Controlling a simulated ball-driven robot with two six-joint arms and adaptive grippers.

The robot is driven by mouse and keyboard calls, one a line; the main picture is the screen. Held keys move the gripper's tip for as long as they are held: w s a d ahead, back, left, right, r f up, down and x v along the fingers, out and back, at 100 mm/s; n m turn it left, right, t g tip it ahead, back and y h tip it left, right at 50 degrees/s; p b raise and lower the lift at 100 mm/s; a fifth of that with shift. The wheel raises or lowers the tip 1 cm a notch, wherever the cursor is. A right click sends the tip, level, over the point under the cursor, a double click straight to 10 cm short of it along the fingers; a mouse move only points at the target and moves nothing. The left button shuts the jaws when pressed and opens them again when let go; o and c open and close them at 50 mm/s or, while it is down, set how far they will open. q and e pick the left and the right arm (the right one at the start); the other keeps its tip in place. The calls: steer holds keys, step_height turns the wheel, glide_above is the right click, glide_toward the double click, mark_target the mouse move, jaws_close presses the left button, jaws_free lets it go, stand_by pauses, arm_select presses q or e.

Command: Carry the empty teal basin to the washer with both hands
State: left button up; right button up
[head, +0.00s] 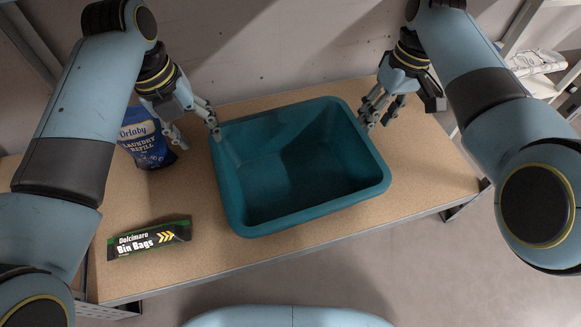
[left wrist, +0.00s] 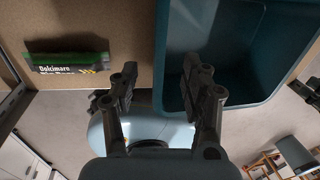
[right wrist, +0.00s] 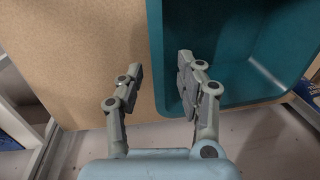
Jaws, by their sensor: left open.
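The empty teal basin (head: 300,206) sits on a tan shelf board (head: 420,165), its inside bare. My left gripper (head: 197,138) is open at the basin's far left corner. In the left wrist view the left gripper (left wrist: 158,75) has one finger over the basin (left wrist: 235,60) and the other outside, with the rim between. My right gripper (head: 377,122) is at the far right corner. In the right wrist view the right gripper (right wrist: 160,75) is open, one finger inside the basin (right wrist: 235,50) and one outside. I cannot tell whether any finger touches the wall.
A blue laundry refill pouch (head: 145,145) stands close to my left gripper, left of the basin. A black-and-green bin bags box (head: 149,239) lies at the board's front left. The board is bare right of the basin. I see no washer in these views.

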mark_target(215, 159)
stand_by(0.3)
arm_select(q)
steer(key=f, duration=0.3)
steer(key=d+f, duration=0.1)
steer(key=f, duration=0.6)
steer(key=shift+w+d+f, duration=0.3)
steer(key=shift+w+d, duration=0.05)
arm_select(e)
steer(key=f, duration=0.3)
steer(key=a+f, duration=0.1)
steer(key=f, duration=0.6)
steer(key=shift+s+a+f, duration=0.25)
steer(key=shift+a+f, duration=0.05)
steer(key=shift+a, duration=0.1)
arm_select(q)
steer(key=c, duration=0.9)
arm_select(e)
jaws_close()
arm_select(q)
jaws_close()
arm_select(e)
steer(key=shift+d, duration=0.1)
arm_select(q)
steer(key=shift+a, duration=0.15)
arm_select(e)
steer(key=shift+w+d, duration=0.1)
